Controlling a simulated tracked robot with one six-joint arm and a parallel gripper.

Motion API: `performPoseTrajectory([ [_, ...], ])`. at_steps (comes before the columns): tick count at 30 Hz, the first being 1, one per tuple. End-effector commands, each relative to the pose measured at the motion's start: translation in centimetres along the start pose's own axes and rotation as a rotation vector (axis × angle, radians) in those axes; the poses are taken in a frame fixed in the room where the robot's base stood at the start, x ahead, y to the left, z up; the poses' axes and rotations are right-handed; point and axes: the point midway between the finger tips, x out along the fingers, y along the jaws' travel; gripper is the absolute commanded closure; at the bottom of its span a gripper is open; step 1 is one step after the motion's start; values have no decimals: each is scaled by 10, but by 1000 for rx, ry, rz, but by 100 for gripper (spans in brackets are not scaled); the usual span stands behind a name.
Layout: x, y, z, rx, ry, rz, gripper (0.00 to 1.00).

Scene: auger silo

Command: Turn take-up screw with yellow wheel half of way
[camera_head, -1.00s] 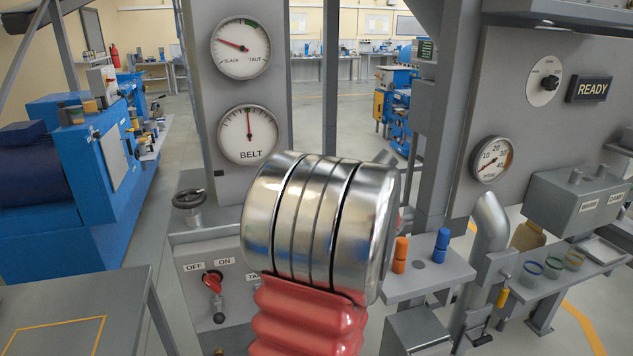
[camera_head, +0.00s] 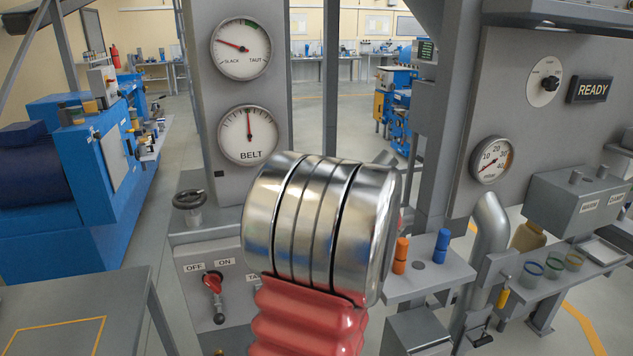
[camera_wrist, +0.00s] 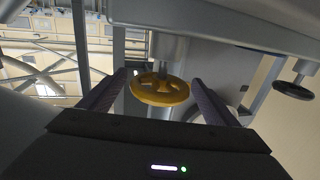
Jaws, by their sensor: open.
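The yellow wheel (camera_wrist: 160,91) of the take-up screw shows in the wrist view, on a grey shaft below a grey cylindrical housing. My gripper (camera_wrist: 163,82) is open, with one dark finger on each side of the wheel. Whether the fingers touch its rim I cannot tell. In the head view my own arm hides the wheel and my gripper. The upper gauge (camera_head: 241,47), marked SLACK and TAUT, has its red needle toward the left. The BELT gauge (camera_head: 248,134) has its needle about straight up.
A dark handwheel (camera_wrist: 293,88) hangs at the right in the wrist view.

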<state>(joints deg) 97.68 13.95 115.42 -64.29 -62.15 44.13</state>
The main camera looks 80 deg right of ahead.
Motion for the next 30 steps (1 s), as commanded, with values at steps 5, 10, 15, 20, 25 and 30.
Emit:
performPoseTrajectory([
  [5, -16, 1, 0, 0, 0, 2, 17],
  [10, -43, 1, 0, -1, 1, 3, 17],
  [15, -72, 1, 0, 0, 0, 5, 17],
  [20, -98, 1, 0, 0, 1, 4, 17],
  [25, -121, 1, 0, 0, 1, 3, 17],
  [30, -134, 0, 0, 0, 2, 2, 17],
])
